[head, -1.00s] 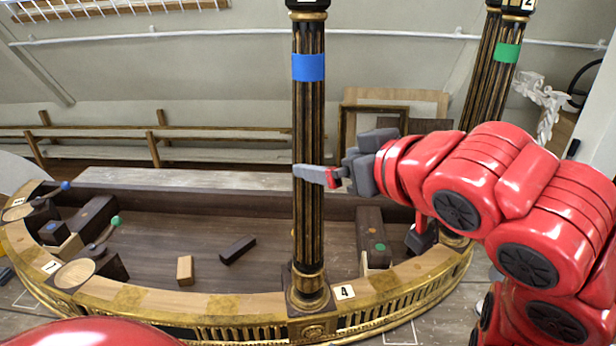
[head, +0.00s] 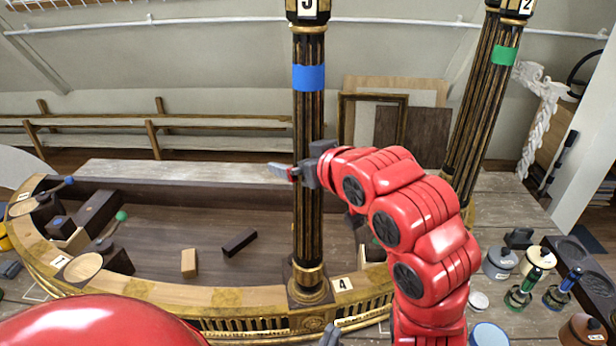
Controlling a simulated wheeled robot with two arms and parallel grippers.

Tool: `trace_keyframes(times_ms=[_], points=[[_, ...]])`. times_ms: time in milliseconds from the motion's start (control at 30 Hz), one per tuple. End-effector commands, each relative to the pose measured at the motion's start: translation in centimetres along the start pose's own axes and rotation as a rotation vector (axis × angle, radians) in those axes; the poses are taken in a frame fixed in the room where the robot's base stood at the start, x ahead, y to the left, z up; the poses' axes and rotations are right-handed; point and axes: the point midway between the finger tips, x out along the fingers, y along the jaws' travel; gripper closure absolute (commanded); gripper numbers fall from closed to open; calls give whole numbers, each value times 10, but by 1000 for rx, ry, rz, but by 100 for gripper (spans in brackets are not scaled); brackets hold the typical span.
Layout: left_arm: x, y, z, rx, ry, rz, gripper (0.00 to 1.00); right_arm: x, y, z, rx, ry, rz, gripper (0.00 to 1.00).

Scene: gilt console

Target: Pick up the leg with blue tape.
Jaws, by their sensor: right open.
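The leg with blue tape (head: 309,77) is a dark fluted column with gold rings, standing upright on the console's curved front rim. My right gripper (head: 280,171), on the red arm from the right, is at the leg below the tape. It is open, with a grey fingertip past the leg's left side. The gripper body covers part of the leg; whether the other finger is behind it is hidden. Of my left gripper (head: 331,337), only a small grey part shows at the bottom edge, so its jaws cannot be judged.
Another leg with green tape (head: 504,55) stands at the right behind my arm. The upturned console (head: 170,215) holds small wood blocks. Jars, pots and brushes (head: 520,285) crowd the bench at right. Framed panels (head: 410,120) lean behind.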

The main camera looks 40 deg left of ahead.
Motion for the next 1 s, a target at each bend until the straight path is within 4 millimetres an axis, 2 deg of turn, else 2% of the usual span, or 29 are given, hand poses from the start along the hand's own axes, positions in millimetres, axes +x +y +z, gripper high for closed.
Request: trace_keyframes(times_ms=[133, 167, 700, 1000], points=[[-1, 0, 0, 0, 0, 0, 100, 0, 0, 0, 0, 1, 0, 1], [-1, 0, 0, 0, 0, 0, 100, 0, 0, 0, 0, 1, 0, 4], [-1, 0, 0, 0, 0, 0, 100, 0, 0, 0, 1, 1, 0, 100], [-2, 0, 0, 0, 0, 0, 100, -1, 0, -1, 0, 2, 0, 100]])
